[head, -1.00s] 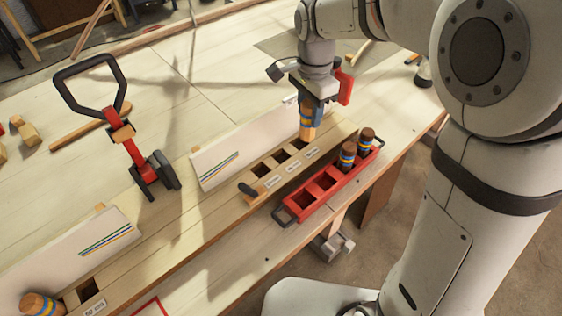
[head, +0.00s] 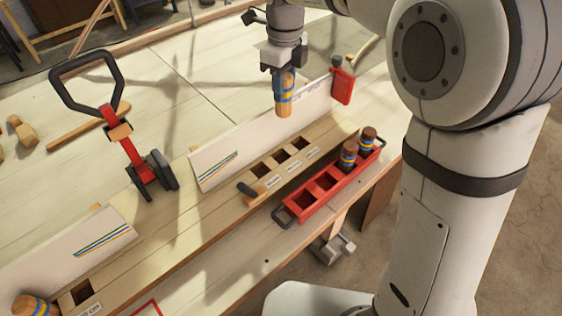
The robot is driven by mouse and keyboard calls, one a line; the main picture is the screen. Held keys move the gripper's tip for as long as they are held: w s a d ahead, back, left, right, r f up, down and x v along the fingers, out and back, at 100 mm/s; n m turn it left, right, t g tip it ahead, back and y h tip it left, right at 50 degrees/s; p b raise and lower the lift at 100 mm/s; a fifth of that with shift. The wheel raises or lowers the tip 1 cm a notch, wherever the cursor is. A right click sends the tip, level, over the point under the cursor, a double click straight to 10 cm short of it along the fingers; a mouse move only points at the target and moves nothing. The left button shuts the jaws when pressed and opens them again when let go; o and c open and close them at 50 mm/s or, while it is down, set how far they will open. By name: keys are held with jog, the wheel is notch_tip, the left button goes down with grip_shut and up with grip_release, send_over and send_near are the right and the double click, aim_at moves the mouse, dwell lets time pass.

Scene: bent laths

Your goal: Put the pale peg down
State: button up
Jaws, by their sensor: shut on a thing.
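My gripper (head: 282,72) is shut on the pale peg (head: 283,107), which has blue and yellow bands on its upper part. The peg hangs about upright, pale end down, in the air. In the picture it lies in front of the white board (head: 217,168) and apart from the holes. The wooden strip (head: 224,207) below the board has several square holes with small labels; three show dark and empty. A red tray (head: 295,208) in front of the strip holds two darker brown banded pegs (head: 348,158) at its right end; its left compartments look empty.
A red and black wheeled tool (head: 134,150) stands at left. A short dark-ended handle (head: 250,192) lies by the holes. Another banded peg (head: 38,306) shows at the lower left. The tabletop behind the board is largely clear.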

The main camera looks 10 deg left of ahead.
jog(key=shift+w+a+r+m, duration=0.1)
jog(key=shift+a+r+m, duration=0.15)
jog(key=shift+m, duration=0.25)
jog(key=shift+f, duration=0.15)
notch_tip(320, 180, down, 18)
jog(key=shift+r+p, duration=0.15)
jog(key=shift+p, duration=0.45)
jog(key=shift+f, duration=0.35)
jog(key=o, duration=1.1)
jog(key=shift+r, duration=0.1)
